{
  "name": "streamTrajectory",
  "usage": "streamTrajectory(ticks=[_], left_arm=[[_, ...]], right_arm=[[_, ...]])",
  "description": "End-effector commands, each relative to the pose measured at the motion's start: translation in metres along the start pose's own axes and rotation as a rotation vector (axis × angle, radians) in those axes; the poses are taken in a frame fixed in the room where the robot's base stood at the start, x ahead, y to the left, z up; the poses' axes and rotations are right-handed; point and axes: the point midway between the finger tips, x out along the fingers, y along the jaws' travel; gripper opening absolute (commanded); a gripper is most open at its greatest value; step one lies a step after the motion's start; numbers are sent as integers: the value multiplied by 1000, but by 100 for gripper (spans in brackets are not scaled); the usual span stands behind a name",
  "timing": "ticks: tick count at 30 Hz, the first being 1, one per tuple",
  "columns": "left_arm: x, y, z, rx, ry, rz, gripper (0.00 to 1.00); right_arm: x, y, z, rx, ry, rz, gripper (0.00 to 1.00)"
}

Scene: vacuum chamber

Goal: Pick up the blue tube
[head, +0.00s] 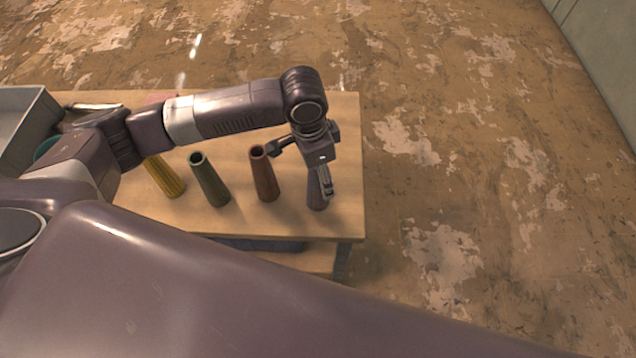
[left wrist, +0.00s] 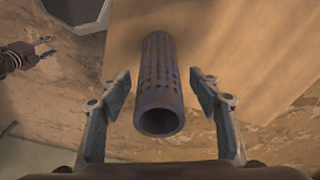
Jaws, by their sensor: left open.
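The blue tube (head: 315,194) stands upright near the right front corner of the wooden table, partly hidden by my left gripper (head: 325,184) in the head view. In the left wrist view the blue tube (left wrist: 159,90) is dark, perforated and open at its end. It lies between the two spread fingers of my left gripper (left wrist: 160,88), with a gap on each side. The left gripper is open and holds nothing. A dark gripper, apparently my right one (left wrist: 44,48), shows small at the left of the left wrist view, its fingers apart and empty.
A red tube (head: 265,175), a green tube (head: 210,182) and a yellow tube (head: 164,178) stand in a row left of the blue tube. A grey bin (head: 22,125) is at the far left. The table (head: 345,130) ends just right of the blue tube.

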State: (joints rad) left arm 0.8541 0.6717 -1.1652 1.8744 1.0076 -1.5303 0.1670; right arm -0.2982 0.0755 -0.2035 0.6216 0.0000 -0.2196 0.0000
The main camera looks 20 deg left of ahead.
Motion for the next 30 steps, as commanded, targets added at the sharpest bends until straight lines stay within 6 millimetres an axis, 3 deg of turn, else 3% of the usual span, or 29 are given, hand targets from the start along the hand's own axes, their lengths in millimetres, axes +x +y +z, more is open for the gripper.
streamTrajectory(ticks=[5,18,30], left_arm=[[0,0,0,0,0,0,57],[0,0,0,0,-1,0,8],[-8,0,-1,0,1,0,8]], right_arm=[[0,8,-4,2,6,9,40],[0,7,5,3,-6,8,40],[2,5,5,1,-7,6,40]])
